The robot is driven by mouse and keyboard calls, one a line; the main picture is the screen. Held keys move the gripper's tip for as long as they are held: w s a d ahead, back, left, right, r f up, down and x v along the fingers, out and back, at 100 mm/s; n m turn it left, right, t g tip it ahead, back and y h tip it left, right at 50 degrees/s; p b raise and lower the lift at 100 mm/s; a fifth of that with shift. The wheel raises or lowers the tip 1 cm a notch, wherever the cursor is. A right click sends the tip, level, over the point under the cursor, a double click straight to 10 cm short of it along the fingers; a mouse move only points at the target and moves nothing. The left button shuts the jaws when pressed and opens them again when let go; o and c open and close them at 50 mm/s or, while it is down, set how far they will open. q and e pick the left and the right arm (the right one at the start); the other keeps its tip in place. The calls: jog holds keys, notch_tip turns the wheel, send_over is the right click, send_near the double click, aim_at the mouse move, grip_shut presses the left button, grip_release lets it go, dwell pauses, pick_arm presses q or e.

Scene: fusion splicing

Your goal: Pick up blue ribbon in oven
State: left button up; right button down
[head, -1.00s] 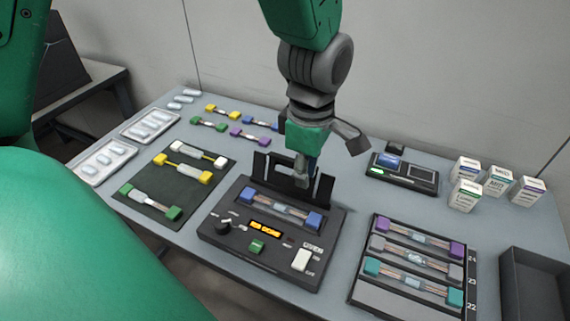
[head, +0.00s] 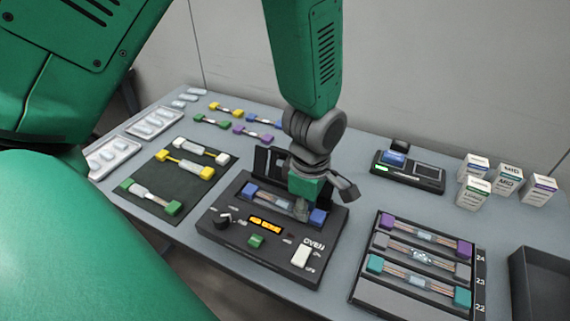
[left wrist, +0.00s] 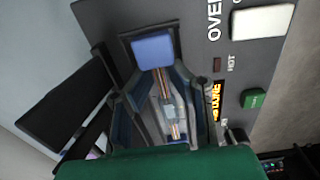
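The blue ribbon, with two blue end blocks and a clear middle sleeve, lies in the slot of the dark oven (head: 230,238). Its right blue block (head: 317,217) shows in the head view, and the ribbon's far block (left wrist: 154,50) and sleeve show in the left wrist view. My left gripper (head: 303,210) is over the right part of the ribbon, pointing down. Its fingers look spread on either side of the ribbon in the left wrist view, and I see no grip on it. The near block is partly hidden by my gripper. My right gripper is not in view.
The oven's raised dark lid (head: 268,163) stands behind the slot. A rack (head: 385,298) with several ribbons is at right, beside a dark bin (head: 540,275). A dark mat (head: 150,180) with ribbons lies left. Small white boxes (head: 507,180) stand at back right.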

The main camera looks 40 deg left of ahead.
pick_arm(q)
jog(key=shift+a, duration=0.2)
grip_shut()
jog(key=shift+s+a, duration=0.1)
jog(key=shift+a, duration=0.3)
